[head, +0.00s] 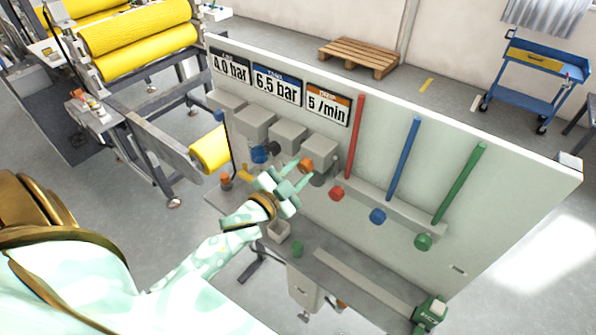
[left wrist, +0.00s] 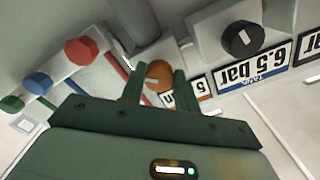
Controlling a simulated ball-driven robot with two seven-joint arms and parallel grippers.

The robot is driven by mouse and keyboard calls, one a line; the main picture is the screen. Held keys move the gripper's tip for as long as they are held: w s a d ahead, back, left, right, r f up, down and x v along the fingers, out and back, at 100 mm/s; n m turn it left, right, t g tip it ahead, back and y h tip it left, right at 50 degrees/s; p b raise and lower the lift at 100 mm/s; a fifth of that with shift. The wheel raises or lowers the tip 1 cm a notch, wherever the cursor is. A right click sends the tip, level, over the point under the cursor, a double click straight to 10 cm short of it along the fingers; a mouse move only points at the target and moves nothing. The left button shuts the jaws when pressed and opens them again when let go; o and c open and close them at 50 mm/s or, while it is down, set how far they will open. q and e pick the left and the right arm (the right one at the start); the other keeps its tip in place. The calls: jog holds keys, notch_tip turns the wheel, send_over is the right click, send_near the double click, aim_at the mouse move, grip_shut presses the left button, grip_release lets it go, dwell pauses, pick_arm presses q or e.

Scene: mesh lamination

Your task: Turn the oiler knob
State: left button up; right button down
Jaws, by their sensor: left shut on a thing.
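The orange oiler knob (head: 306,165) sits on a grey box on the panel (head: 500,150), below the orange-topped "5 /min" sign (head: 328,104). My left gripper (head: 296,178) reaches it from the front and is shut on it. In the left wrist view the orange knob (left wrist: 159,75) lies between the two fingers of the left gripper (left wrist: 157,84). The fingers hide parts of its sides. My right gripper is in neither view.
A black knob (left wrist: 241,39) and a blue knob (head: 259,154) are left of the orange one in the head view. A grey shelf (head: 345,270) runs below.

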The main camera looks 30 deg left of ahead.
pick_arm(q)
jog(key=shift+m, duration=0.4)
jog(key=o, duration=1)
jog(key=shift+s+a+b, duration=0.2)
jog(key=shift+s+b, duration=0.35)
jog(key=shift+s, duration=2.15)
jog(key=shift+s+a+b, duration=0.2)
jog(key=shift+s+b, duration=0.4)
jog(key=shift+s, duration=2.15)
jog(key=shift+s+a+b, duration=0.2)
jog(key=shift+s+b, duration=0.35)
jog(key=shift+s, duration=2.15)
